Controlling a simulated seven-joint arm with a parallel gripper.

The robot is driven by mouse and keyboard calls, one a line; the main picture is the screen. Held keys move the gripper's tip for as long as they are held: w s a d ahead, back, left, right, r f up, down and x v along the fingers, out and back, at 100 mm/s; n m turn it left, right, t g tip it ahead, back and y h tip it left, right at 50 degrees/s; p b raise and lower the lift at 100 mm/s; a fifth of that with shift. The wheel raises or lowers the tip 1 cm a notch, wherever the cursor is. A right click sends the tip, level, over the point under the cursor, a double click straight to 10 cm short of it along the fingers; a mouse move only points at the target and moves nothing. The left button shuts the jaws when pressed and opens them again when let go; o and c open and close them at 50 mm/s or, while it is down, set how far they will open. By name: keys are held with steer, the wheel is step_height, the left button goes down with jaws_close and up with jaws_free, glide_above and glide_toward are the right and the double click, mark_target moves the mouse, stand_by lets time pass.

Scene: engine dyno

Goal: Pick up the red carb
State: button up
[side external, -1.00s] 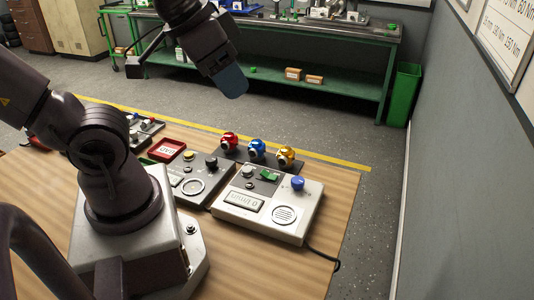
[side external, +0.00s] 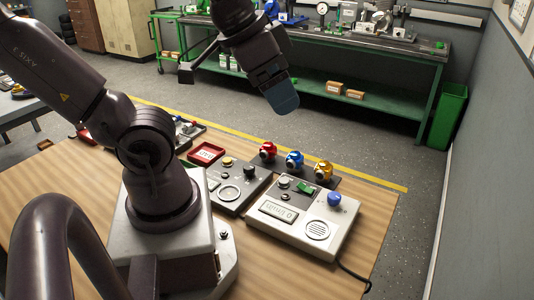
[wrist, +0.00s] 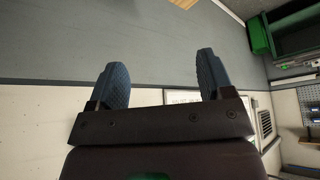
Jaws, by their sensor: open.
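The red carb (side external: 267,151) stands at the left end of a row of three on a dark strip at the far side of the wooden table. A blue carb (side external: 294,159) and a yellow carb (side external: 323,171) stand to its right. My gripper (side external: 284,100) is in the air above and beyond the row, apart from the carbs. In the wrist view its two blue padded fingers (wrist: 162,82) are spread wide with nothing between them. No carb shows in the wrist view.
A light grey control box (side external: 305,214) and a darker box (side external: 238,184) sit in front of the carbs. A red tray (side external: 206,153) lies to their left. A green workbench (side external: 385,105) and a green bin (side external: 447,117) stand beyond the table.

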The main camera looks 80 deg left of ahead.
steer(key=n+g+y, duration=0.2)
steer(key=n+y, duration=0.1)
steer(key=n, duration=0.6)
glide_toward(267, 145)
steer(key=x, duration=0.6)
steer(key=shift+d, duration=0.3)
steer(key=shift+a+x, duration=0.2)
steer(key=shift+x, duration=2.95)
steer(key=shift+s, duration=0.1)
steer(key=c, duration=1.1)
